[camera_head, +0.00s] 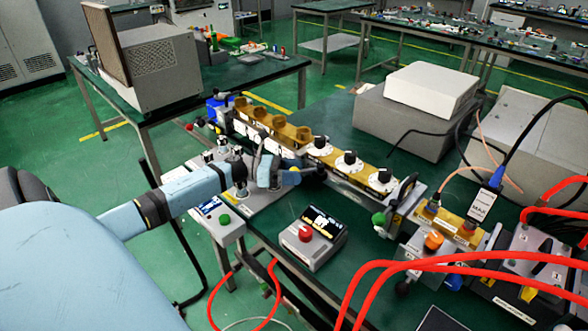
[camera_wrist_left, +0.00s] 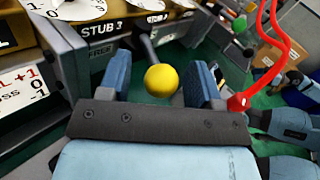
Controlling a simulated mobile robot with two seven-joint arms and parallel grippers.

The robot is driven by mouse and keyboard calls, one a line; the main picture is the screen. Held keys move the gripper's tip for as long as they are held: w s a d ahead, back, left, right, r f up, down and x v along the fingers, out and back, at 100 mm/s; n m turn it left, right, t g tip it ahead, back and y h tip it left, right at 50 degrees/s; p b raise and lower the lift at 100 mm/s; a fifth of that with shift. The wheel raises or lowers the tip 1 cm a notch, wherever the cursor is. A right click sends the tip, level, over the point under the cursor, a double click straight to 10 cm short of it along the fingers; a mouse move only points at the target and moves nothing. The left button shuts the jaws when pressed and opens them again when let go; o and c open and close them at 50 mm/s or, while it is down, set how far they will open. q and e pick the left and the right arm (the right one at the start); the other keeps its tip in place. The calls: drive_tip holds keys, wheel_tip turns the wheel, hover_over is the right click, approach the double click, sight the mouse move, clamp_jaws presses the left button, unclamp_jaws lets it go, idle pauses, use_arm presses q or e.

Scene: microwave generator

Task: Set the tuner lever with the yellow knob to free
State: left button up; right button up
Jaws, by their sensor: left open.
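The yellow knob (camera_wrist_left: 161,81) sits at the end of a dark lever in the left wrist view, below the STUB 3 label. My left gripper (camera_wrist_left: 158,77) is open, with one blue finger on each side of the knob; I see gaps between the knob and both fingers. A FREE label (camera_wrist_left: 97,51) shows left of the lever, partly hidden. In the head view my left gripper (camera_head: 283,174) is at the front side of the brass tuner (camera_head: 333,160); the knob is not clearly visible there. My right gripper is not in view.
A grey box with a red knob (camera_head: 313,238) stands in front of the tuner. Red cables (camera_head: 385,266) loop across the right front, and one red cable (camera_wrist_left: 275,40) hangs right of my gripper. A white box (camera_head: 431,88) stands behind. Green bench surface is bare between them.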

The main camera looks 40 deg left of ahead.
sight(294, 168)
use_arm(q)
wheel_tip(294, 168, up, 20)
drive_tip(key=p, duration=0.1)
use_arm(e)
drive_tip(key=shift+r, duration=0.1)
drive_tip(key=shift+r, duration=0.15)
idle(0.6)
